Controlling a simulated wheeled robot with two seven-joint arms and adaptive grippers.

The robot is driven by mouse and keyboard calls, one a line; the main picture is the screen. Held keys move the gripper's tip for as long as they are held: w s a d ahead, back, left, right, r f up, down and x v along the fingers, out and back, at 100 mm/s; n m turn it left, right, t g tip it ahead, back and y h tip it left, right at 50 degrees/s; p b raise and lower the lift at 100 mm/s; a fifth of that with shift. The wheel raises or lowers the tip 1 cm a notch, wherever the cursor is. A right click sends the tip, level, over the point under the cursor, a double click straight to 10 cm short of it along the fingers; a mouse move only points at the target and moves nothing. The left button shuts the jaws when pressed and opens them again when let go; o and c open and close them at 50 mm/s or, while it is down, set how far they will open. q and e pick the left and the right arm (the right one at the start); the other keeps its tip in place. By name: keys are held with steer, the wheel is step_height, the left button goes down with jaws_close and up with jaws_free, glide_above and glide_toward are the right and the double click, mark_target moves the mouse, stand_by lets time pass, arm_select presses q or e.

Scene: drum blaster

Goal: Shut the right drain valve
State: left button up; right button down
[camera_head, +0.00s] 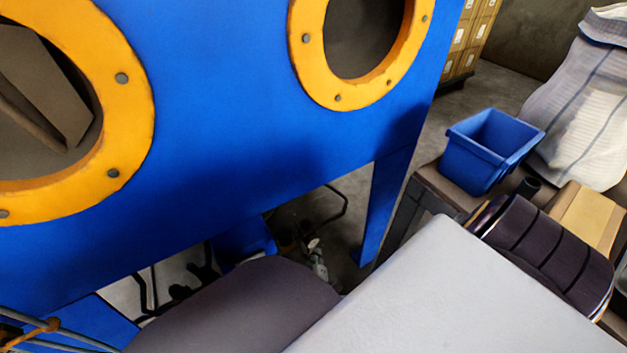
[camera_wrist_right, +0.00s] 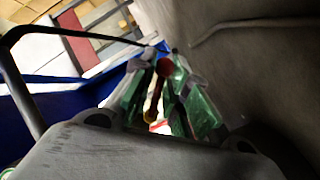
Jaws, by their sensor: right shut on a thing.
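The blue blaster cabinet (camera_head: 230,110) with orange-ringed round ports fills the left and middle of the head view. In the right wrist view, my right gripper (camera_wrist_right: 168,105) has its green-padded fingers on either side of a slim yellow part with a red round end (camera_wrist_right: 164,67). This looks like the handle of the drain valve, and the gripper is shut on it. The valve's body is hidden, so I cannot tell how far it is turned. In the head view the space under the cabinet is dark and partly covered. My left gripper is not in view.
In the right wrist view a dark bent tube (camera_wrist_right: 22,85) runs at the left, and a grey surface (camera_wrist_right: 240,60) lies close on the right.

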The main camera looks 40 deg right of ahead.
steer(key=shift+r+n, duration=0.1)
steer(key=shift+n, duration=0.2)
steer(key=c, duration=1.6)
jaws_free()
steer(key=shift+o, duration=0.2)
steer(key=shift+d, duration=0.1)
